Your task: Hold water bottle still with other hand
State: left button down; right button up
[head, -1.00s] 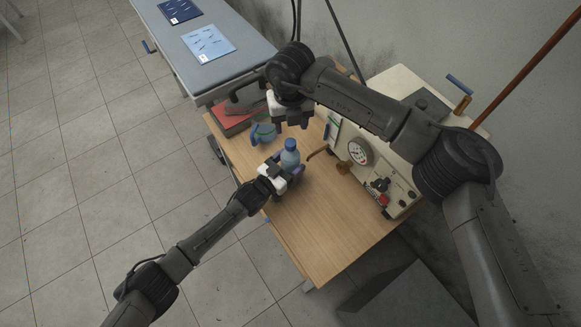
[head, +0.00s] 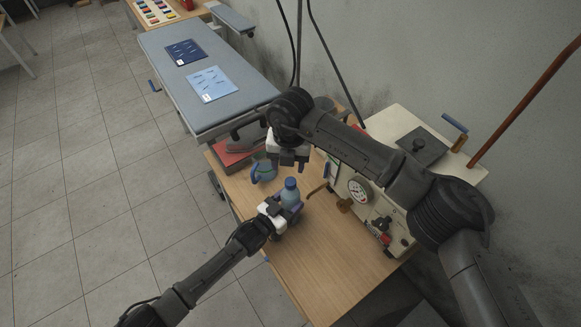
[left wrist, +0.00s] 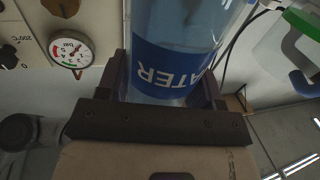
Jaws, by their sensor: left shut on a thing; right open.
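The water bottle (head: 290,194) is clear blue with a blue cap and stands upright on the wooden table (head: 330,262). In the left wrist view the bottle (left wrist: 180,62) fills the space between the fingers, and its blue label shows part of the word WATER. My left gripper (head: 287,212) is shut around the lower part of the bottle, from the front left. My right gripper (head: 289,164) is open and empty, above the table just behind the bottle, pointing down. It does not appear to touch the bottle.
A blue-handled mug-like object (head: 262,171) stands behind and left of the bottle. A red item (head: 232,156) lies at the table's far end. A machine with a pressure gauge (head: 359,189) and knobs stands at the right. The table's near part is clear.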

aim_at(291, 181)
jog(key=m, duration=0.5)
jog(key=shift+d, duration=0.25)
jog(key=shift+f, duration=4)
jog(key=shift+c, duration=0.4)
